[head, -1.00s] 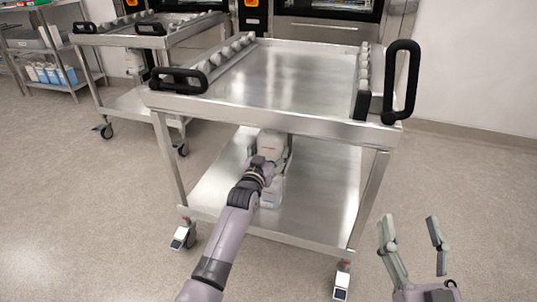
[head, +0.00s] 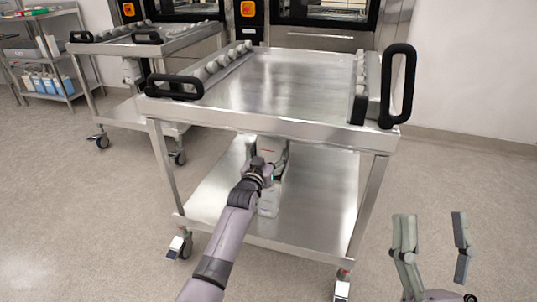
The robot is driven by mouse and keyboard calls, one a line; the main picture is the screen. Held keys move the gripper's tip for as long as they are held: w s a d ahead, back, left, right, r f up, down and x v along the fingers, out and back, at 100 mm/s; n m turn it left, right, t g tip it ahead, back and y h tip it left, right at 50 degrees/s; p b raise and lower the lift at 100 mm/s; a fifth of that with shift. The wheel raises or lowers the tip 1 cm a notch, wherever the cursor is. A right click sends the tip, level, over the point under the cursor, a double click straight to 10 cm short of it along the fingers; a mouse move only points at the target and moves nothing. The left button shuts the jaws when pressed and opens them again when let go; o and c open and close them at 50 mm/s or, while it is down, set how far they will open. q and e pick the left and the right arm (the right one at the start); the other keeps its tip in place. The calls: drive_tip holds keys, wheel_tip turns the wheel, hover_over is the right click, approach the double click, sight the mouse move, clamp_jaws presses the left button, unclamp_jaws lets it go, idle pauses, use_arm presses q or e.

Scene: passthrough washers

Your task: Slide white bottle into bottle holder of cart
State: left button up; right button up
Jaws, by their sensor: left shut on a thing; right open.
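The white bottle (head: 269,204) is under the top of the near steel cart (head: 297,89), above or at its lower shelf; its upper part is partly hidden by my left gripper. My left gripper (head: 264,170) reaches in below the cart's top and is shut on the bottle, though its fingers are hard to make out. The bottle holder is not clearly visible; a pale and dark shape (head: 272,148) behind the gripper may be part of it. My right gripper (head: 433,235) is open and empty, at the lower right, beside the cart.
The cart has black handles (head: 399,86) at its near corners and a bare lower shelf (head: 318,200). A second cart (head: 150,50) stands behind left. A shelf rack (head: 45,60) with blue-labelled containers is at far left. Floor is clear at right.

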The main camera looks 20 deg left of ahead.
idle(0.6)
use_arm(q)
drive_tip(key=shift+w, duration=0.15)
use_arm(e)
drive_tip(key=shift+w+f, duration=0.35)
drive_tip(key=shift+w, duration=0.05)
drive_tip(key=shift+g, duration=0.3)
use_arm(q)
drive_tip(key=shift+p, duration=0.35)
use_arm(e)
drive_tip(key=shift+w+a+f+g+h, duration=0.15)
drive_tip(key=shift+w+f+g, duration=0.15)
drive_tip(key=shift+f, duration=0.15)
drive_tip(key=shift+w+f+g+h, duration=0.15)
drive_tip(key=shift+w+f+g, duration=0.15)
drive_tip(key=shift+f, duration=0.15)
drive_tip(key=shift+r, duration=0.15)
drive_tip(key=shift+w+f+g, duration=0.45)
drive_tip(key=shift+f+g, duration=0.15)
drive_tip(key=shift+f, duration=0.25)
